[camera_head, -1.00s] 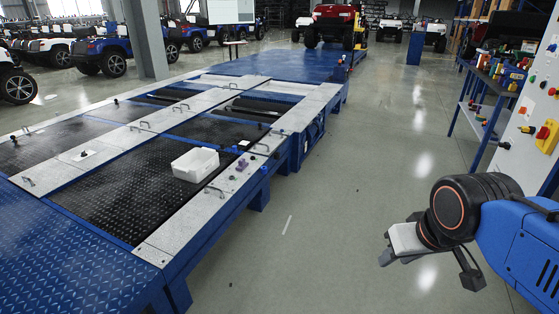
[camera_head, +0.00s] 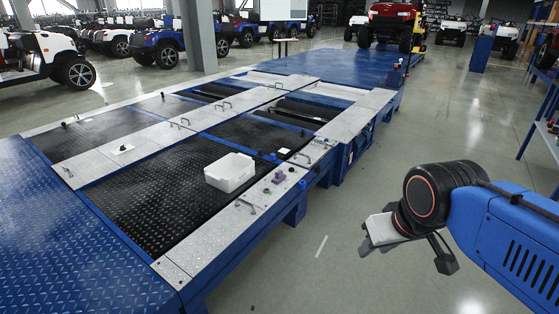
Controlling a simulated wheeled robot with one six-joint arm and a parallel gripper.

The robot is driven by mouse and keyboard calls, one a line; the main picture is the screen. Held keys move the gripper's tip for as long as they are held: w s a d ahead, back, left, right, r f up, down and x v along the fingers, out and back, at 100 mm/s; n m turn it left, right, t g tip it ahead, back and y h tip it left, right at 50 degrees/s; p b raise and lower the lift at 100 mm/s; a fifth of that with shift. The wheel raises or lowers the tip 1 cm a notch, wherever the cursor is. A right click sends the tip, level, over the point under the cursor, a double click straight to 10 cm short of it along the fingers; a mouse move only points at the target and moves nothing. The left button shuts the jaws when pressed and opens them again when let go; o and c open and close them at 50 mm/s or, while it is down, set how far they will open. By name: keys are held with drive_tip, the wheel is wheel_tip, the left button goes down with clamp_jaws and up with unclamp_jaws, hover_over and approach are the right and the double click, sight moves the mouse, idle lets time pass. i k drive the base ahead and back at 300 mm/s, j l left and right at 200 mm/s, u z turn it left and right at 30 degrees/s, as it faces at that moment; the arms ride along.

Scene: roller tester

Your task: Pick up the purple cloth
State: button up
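A small purple thing (camera_head: 279,177), which looks like the purple cloth, lies crumpled on the light metal edge strip of the roller tester (camera_head: 215,240).
Small dark and coloured knobs and handles sit along the metal strip. The blue side of the tester (camera_head: 345,158) drops to the floor. Blue shelving (camera_head: 540,130) stands at the far right.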

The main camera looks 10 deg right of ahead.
sight(280, 176)
drive_tip(key=i+z, duration=0.15)
drive_tip(key=i, duration=0.35)
drive_tip(key=i+j+z, duration=0.1)
drive_tip(key=i, duration=0.4)
drive_tip(key=i+j+z, duration=0.15)
drive_tip(key=i, duration=0.35)
